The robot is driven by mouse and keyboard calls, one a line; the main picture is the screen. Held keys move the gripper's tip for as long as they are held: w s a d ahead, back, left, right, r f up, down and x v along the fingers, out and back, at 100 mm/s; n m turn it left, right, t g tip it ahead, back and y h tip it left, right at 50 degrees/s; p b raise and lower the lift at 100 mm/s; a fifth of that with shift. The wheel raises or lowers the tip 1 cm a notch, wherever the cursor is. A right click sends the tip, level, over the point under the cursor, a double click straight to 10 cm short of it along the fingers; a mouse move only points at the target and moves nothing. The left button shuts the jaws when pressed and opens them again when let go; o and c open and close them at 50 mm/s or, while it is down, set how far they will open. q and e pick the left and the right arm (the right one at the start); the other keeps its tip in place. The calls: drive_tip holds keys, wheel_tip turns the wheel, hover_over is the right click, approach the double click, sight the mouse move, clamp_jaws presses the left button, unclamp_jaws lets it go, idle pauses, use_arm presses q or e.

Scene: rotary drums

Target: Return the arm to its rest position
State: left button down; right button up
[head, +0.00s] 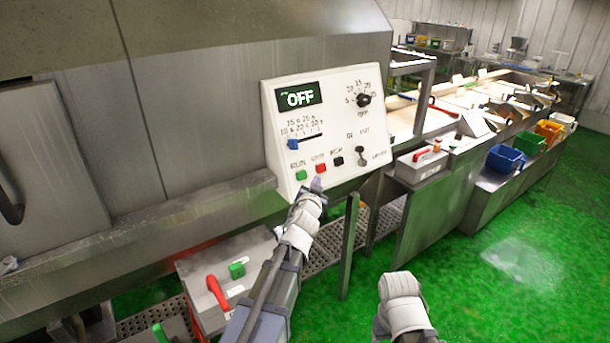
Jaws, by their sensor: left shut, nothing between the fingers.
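My left arm reaches up from the bottom of the head view. Its gripper (317,184) is shut and empty, at the lower edge of a white control panel (330,120), just below the red button (321,168). I cannot tell whether the fingertip touches the panel. The panel's display (299,96) reads OFF. A green button (301,175) and a black button (339,161) flank the red one. Part of my right arm (403,303) shows at the bottom, right of centre. Its fingertips are not visible.
A large steel machine (200,110) fills the left. A grey box with a red handle (217,293) and a green button stands low beside my left arm. A steel post (350,245) is right of that arm. Blue (505,159) and orange bins stand farther right. Green floor (460,290) is open at lower right.

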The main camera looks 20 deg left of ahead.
use_arm(q)
drive_tip(key=s+d+f+g+b, duration=0.2)
drive_tip(key=s+f+g, duration=0.15)
drive_tip(key=f, duration=0.35)
drive_tip(key=s+d+f+n+g+b, duration=0.1)
drive_tip(key=s+d+f+g+b, duration=0.1)
drive_tip(key=s+d+f+b, duration=0.3)
drive_tip(key=s+f+g, duration=0.2)
drive_tip(key=s+f, duration=0.1)
drive_tip(key=f, duration=0.5)
drive_tip(key=s+d+f+g+b, duration=0.2)
drive_tip(key=s+d+f+g, duration=0.2)
drive_tip(key=s, duration=0.7)
drive_tip(key=s+d+f+m+g+b, duration=0.1)
drive_tip(key=s+d+f+g+b, duration=0.2)
drive_tip(key=s+f, duration=0.5)
drive_tip(key=s+d+g, duration=0.1)
drive_tip(key=s+g, duration=0.1)
drive_tip(key=s, duration=0.1)
drive_tip(key=shift+s+d+f+m+h+b, duration=0.15)
drive_tip(key=shift+s+d+m+h+b, duration=0.15)
drive_tip(key=shift+s+d+h+b, duration=0.1)
use_arm(e)
wheel_tip(320, 180, down, 13)
drive_tip(key=shift+r, duration=0.15)
use_arm(q)
drive_tip(key=shift+w, duration=0.1)
